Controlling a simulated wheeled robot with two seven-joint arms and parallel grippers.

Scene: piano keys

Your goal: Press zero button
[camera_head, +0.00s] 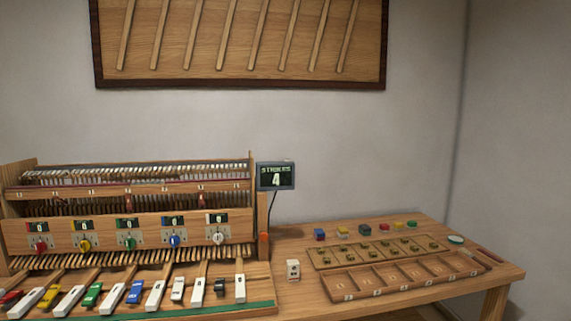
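A display (276,177) reading "STROKES 4" stands at the right end of the piano mechanism. A small orange-red piece (264,238) sits below it on the mechanism's right end post. A small white block (293,269) with dark marks stands on the table to the right of the keys. No label reading zero is legible, so I cannot tell which of these is the zero button. Neither of my grippers shows in the head view.
The wooden piano mechanism (130,195) with coloured knobs, small counters and several keys (155,295) fills the left. On the table (420,222) at right are coloured blocks, a slotted board (322,259) and a compartment tray (345,297). A framed wooden board hangs behind.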

